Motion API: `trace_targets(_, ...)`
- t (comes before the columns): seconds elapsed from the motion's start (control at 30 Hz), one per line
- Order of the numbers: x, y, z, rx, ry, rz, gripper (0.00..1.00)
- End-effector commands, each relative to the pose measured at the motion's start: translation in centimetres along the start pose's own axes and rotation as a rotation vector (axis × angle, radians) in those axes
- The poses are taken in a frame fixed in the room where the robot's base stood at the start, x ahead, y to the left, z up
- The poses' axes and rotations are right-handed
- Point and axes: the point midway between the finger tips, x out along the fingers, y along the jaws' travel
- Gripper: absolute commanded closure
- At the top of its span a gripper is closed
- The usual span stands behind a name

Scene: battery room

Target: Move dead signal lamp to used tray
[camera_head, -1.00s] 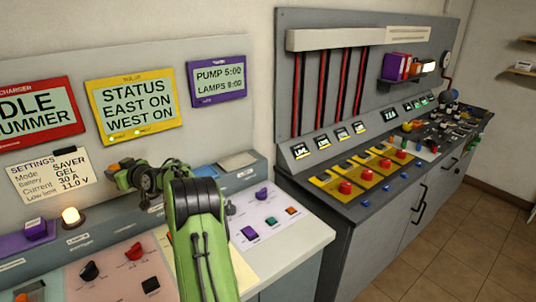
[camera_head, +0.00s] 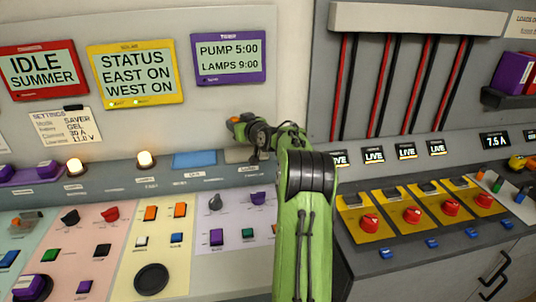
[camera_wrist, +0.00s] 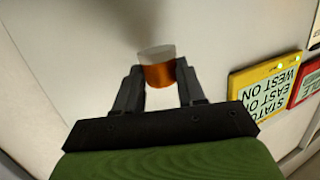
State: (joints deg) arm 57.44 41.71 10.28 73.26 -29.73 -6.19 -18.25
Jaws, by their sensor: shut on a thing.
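My gripper (camera_wrist: 159,76) is shut on an orange-brown cylinder with a pale clear top, the signal lamp (camera_wrist: 158,66). The lamp is unlit and held between the fingertips, clear of any surface. In the head view my gripper (camera_head: 243,125) hangs in front of the wall panel, above the back ledge; the lamp shows there as a small orange patch (camera_head: 234,119). Below it on the ledge are a flat blue tray (camera_head: 195,160) and a beige-grey tray (camera_head: 238,156), the latter partly hidden by my arm. Their labels are too small to read.
Two lit lamps (camera_head: 146,160) (camera_head: 75,167) stand on the ledge to the left. The sloped desk holds several switches and knobs, with a purple switch (camera_head: 216,237) near my arm.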

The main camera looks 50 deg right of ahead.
Motion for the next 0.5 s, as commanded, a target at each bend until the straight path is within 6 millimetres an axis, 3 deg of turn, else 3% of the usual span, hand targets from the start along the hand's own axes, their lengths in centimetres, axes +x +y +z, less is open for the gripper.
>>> trace_targets(0.17,0.2,-0.2,0.8,0.001,-0.001,-0.003,0.91)
trace_targets(0.5,1.5,-0.1,7.4,0.003,-0.002,-0.002,0.91)
